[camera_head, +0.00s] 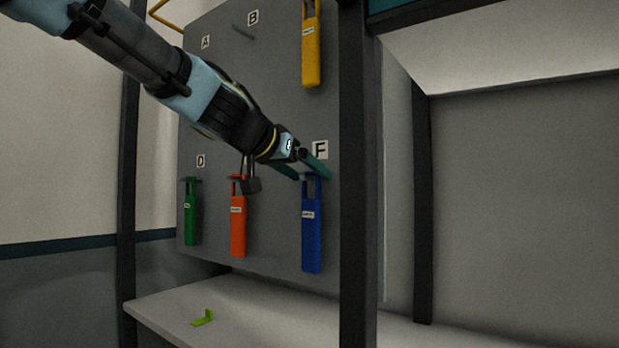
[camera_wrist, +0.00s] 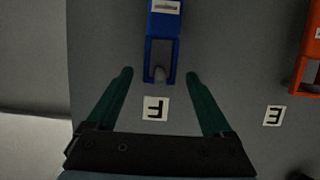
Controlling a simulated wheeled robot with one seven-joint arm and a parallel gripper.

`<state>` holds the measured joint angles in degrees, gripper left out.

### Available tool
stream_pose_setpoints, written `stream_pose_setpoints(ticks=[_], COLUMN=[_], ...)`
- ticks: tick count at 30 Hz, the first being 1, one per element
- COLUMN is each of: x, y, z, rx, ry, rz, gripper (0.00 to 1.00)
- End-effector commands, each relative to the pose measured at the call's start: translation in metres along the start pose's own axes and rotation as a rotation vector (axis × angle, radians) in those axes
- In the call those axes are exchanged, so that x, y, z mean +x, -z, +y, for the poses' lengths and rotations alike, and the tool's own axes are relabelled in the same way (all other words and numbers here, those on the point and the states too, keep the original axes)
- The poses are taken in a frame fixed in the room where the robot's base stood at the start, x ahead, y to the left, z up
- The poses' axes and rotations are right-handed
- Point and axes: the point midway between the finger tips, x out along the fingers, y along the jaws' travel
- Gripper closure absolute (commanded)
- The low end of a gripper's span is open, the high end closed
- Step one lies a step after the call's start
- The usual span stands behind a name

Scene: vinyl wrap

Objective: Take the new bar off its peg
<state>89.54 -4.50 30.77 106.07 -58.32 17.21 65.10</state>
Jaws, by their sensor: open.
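A blue bar (camera_head: 312,235) with a looped top hangs upright from the peg under the letter F on the grey board. In the wrist view, turned upside down, the blue bar (camera_wrist: 163,28) shows its loop around the grey peg (camera_wrist: 160,74). My gripper (camera_head: 313,177) is open and empty at the top of this bar. In the wrist view my gripper (camera_wrist: 160,73) has one teal finger on each side of the loop, with gaps between. The bar carries a small white label that I cannot read, so I cannot tell whether it is the new one.
An orange bar (camera_head: 238,225) hangs left of the blue one at E, a green bar (camera_head: 190,218) at D, and a yellow bar (camera_head: 311,50) higher up. A dark post (camera_head: 357,230) stands close on the right. A shelf (camera_head: 250,310) below holds a green piece (camera_head: 204,318).

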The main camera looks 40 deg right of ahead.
Motion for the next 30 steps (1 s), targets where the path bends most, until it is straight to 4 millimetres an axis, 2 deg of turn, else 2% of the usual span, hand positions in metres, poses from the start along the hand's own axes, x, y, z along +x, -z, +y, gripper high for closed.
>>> stream_pose_setpoints(ticks=[6,16,30], x=[0.018,0.020,0.020], y=[0.000,0.000,0.000], z=[0.000,0.000,0.000], rx=[0.001,0.000,0.000], ry=[0.000,0.000,0.000], rz=[0.000,0.000,0.000], gripper=[0.15,0.16,0.69])
